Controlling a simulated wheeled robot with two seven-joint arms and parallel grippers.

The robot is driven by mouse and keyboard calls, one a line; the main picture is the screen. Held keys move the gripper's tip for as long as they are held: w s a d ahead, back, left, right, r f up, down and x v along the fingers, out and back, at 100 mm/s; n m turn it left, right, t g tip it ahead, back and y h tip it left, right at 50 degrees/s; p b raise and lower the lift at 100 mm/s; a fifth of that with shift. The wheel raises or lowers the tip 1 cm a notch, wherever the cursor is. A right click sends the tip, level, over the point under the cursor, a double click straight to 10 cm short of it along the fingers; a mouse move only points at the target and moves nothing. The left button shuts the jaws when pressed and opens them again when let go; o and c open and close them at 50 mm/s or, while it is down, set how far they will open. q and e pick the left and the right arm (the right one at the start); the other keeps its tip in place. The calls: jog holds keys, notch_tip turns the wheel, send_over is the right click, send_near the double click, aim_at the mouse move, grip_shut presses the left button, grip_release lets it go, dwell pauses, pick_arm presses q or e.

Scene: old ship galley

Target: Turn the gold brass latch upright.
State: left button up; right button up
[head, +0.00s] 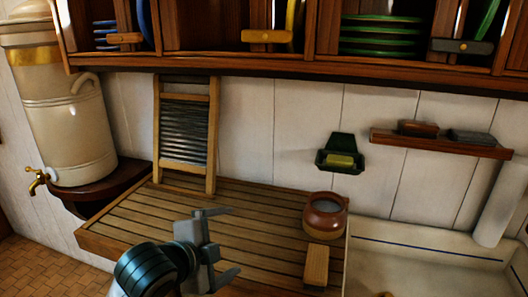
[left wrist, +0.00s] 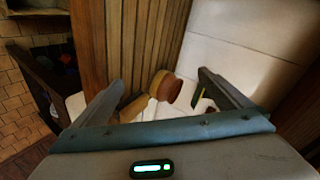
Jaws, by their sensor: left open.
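A copper-coloured latch (head: 124,38) on the left bay and a dark grey latch (head: 461,46) on the right bay also lie level. My left gripper (head: 226,243) is open and empty, over the slatted drainboard, well below the gold latch and apart from it. Its spread fingers also show in the left wrist view (left wrist: 160,92), where no latch is seen. My right gripper is not in view.
A washboard (head: 185,135) leans on the wall behind the slatted drainboard (head: 130,225). A brown pot (head: 326,226) and a wooden block (head: 316,266) stand on its right part. A green soap holder (head: 339,141) and a small shelf (head: 440,145) are on the wall.

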pick_arm(q)
notch_tip(320, 180, up, 13)
jog(key=w+d+m+t+h, duration=0.1)
jog(key=d+m+t, duration=0.15)
jog(key=m, duration=0.35)
jog(key=s+r+m+t, duration=0.1)
jog(key=s+r+m, duration=0.2)
jog(key=r, duration=0.6)
jog(key=s+r+m+t, duration=0.1)
jog(key=s+r+m, duration=0.2)
jog(key=r+m, duration=0.4)
jog(key=s+r+m+t, duration=0.2)
jog(key=r+m, duration=0.3)
jog(key=r, duration=0.8)
jog(key=shift+s+d, duration=0.15)
jog(key=shift+s, duration=0.65)
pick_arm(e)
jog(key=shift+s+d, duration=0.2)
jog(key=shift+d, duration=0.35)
pick_arm(q)
jog(key=shift+r, duration=0.1)
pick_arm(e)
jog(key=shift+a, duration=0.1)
pick_arm(q)
jog(key=shift+w, duration=0.15)
